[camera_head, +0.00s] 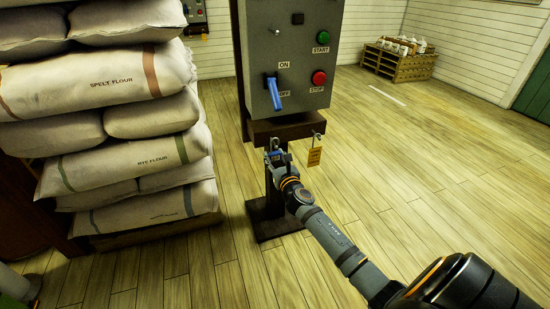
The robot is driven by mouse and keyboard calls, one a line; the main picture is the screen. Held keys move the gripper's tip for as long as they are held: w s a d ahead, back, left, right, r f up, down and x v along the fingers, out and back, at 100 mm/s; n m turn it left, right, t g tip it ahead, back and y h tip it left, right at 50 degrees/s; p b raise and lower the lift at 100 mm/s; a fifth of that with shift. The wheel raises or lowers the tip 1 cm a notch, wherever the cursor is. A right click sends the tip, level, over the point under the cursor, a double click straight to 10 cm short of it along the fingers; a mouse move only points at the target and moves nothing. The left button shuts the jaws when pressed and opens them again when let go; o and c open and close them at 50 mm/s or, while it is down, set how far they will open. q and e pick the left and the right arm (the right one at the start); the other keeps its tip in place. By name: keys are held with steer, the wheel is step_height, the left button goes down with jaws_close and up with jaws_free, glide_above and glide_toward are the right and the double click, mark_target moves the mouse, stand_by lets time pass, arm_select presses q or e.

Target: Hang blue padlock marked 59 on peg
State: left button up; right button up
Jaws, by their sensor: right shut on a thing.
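My right gripper (279,157) is shut on a small blue padlock (274,154), in front of the brown wooden board (290,127) under the grey switch box. The padlock's shackle points up close to the board's lower left part. The gripper hides much of the padlock, and its number cannot be read. I cannot tell whether the shackle is around a peg, touching one or apart from it. My left gripper is not in view.
The grey switch box (295,50) has a blue lever (273,93), a green button and a red button. Stacked flour sacks (110,110) stand close on the left. A crate with small bags (399,62) stands at the back right. The floor on the right is clear.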

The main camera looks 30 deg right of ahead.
steer(key=shift+f+b, duration=0.45)
steer(key=shift+f, duration=0.15)
steer(key=o, duration=1.1)
steer(key=shift+o, duration=0.2)
steer(key=v, duration=1.2)
